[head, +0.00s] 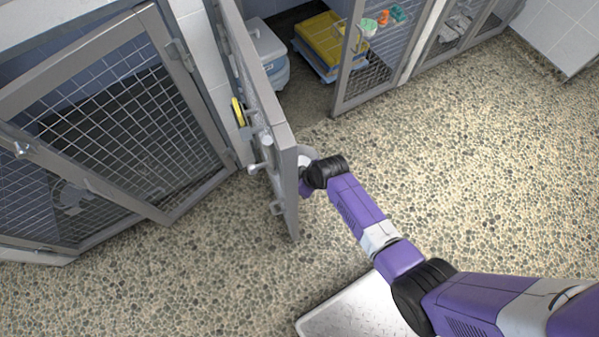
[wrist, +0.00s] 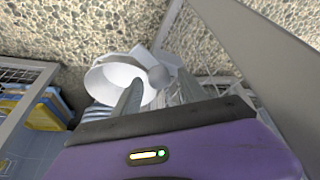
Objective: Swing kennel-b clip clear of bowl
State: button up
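A white bowl (wrist: 112,80) shows in the wrist view, with its hollow side visible. A pale grey clip (wrist: 150,58) with a rounded knob sits at the bowl's right side. My gripper (wrist: 160,80) has its two fingers apart, one on each side of the knob in the picture; contact cannot be made out. In the head view, the bowl (head: 307,154) is partly hidden behind the edge of the open kennel door (head: 265,105) and my wrist. My gripper (head: 305,184) is mostly hidden behind that door's edge.
A mesh kennel door (head: 125,125) stands at left. Yellow and blue trays (head: 325,45) and a lidded box (head: 265,45) lie behind. Pebbled floor at right is free.

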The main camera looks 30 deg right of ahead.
jog(key=p+v, duration=0.2)
jog(key=v, duration=0.5)
jog(key=shift+s+r+p, duration=0.15)
jog(key=shift+r+p, duration=0.15)
jog(key=shift+r, duration=0.05)
dwell(0.4)
